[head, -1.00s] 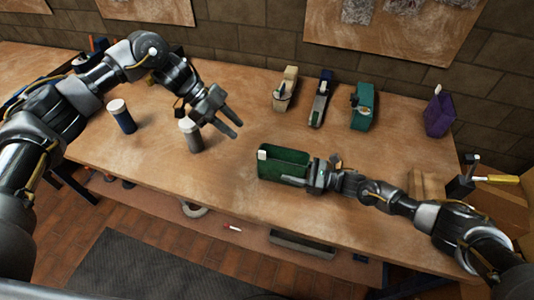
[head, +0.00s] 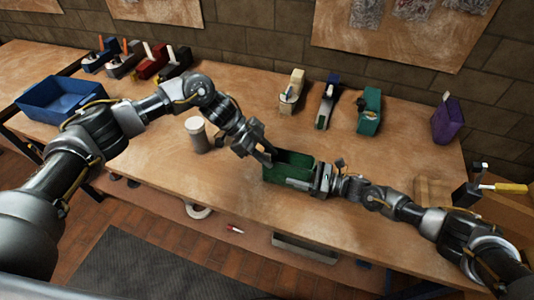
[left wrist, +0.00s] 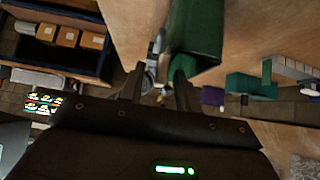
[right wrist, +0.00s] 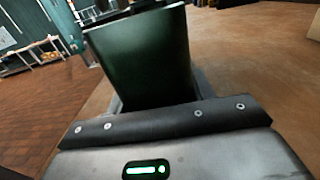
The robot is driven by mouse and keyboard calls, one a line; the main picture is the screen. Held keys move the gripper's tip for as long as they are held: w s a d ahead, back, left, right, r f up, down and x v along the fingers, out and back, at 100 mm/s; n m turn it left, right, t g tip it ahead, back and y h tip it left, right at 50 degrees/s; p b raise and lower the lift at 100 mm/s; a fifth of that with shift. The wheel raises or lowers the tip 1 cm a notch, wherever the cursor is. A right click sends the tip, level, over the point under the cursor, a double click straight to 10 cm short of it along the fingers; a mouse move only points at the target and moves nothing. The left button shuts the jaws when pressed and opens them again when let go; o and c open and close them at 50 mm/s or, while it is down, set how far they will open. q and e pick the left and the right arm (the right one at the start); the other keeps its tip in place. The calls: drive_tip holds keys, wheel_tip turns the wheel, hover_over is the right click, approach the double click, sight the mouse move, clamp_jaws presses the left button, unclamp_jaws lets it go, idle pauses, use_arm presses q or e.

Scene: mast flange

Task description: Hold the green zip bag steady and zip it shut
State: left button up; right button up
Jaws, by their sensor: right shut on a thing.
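The green zip bag (head: 287,181) stands upright near the front edge of the workbench, with its top open. My right gripper (head: 318,180) is shut on the bag's right end. The bag's dark green side (right wrist: 140,58) fills the middle of the right wrist view. My left gripper (head: 268,157) is at the bag's left end, by the top edge. In the left wrist view its two fingers are apart, with the bag (left wrist: 198,30) just beyond them. The white pull at the bag's left corner is hidden behind my left gripper.
A grey canister (head: 197,134) stands left of the bag. A blue bin (head: 62,100) is at far left.

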use_arm(q)
clamp_jaws()
drive_tip(key=s+d, duration=0.2)
drive_tip(key=d, duration=0.9)
drive_tip(key=shift+s, duration=0.25)
drive_tip(key=shift+d, duration=0.1)
unclamp_jaws()
